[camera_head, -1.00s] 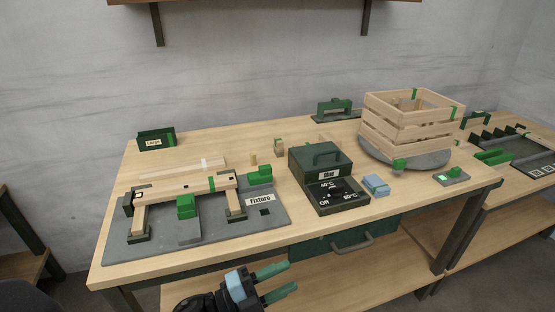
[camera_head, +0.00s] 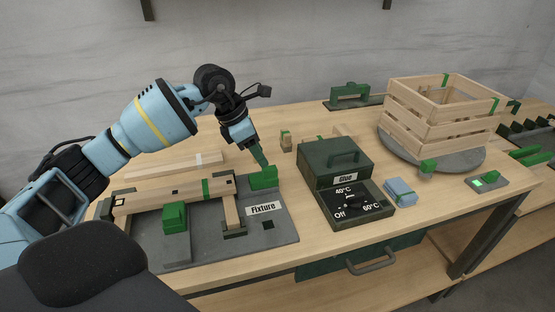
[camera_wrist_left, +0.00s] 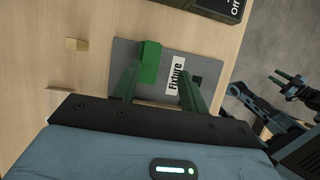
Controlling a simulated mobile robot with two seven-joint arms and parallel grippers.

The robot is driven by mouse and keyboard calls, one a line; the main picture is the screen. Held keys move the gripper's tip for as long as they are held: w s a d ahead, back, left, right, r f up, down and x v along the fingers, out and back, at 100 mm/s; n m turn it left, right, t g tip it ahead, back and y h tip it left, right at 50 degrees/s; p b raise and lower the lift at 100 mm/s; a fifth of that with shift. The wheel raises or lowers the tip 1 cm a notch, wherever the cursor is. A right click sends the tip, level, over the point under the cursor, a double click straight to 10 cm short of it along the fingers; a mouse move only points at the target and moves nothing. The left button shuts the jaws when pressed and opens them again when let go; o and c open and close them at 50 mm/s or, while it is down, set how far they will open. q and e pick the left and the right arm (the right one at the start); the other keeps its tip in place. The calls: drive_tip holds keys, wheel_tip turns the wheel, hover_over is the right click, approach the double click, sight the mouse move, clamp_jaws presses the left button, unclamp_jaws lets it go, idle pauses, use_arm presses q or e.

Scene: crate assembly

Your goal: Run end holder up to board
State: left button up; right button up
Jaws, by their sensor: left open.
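The end holder, a green block (camera_head: 263,178), sits on the grey fixture plate (camera_head: 284,232) beyond the right end of the wooden board (camera_head: 160,196). In the left wrist view the green block (camera_wrist_left: 150,53) is near the tip of one finger; contact is unclear. My left gripper (camera_head: 263,162) points down just above the block, its fingers overlapping in the head view. In its wrist view the left gripper (camera_wrist_left: 159,72) is open, with empty space between the fingers. My right gripper (camera_wrist_left: 291,79) shows small in the wrist view, fingers apart, off the table.
Another green holder (camera_head: 175,218) stands at the board's front. A green glue box (camera_head: 335,160) is right of the fixture. A slatted crate (camera_head: 440,115) stands on a round grey base. A loose wooden strip (camera_head: 175,166) lies behind the board.

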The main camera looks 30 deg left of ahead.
sight(268, 169)
use_arm(q)
drive_tip(key=shift+w+a+y, duration=0.25)
drive_tip(key=shift+a+y, duration=0.15)
drive_tip(key=shift+a, duration=0.05)
drive_tip(key=shift+x, duration=3.35)
drive_tip(key=shift+w, duration=0.15)
clamp_jaws()
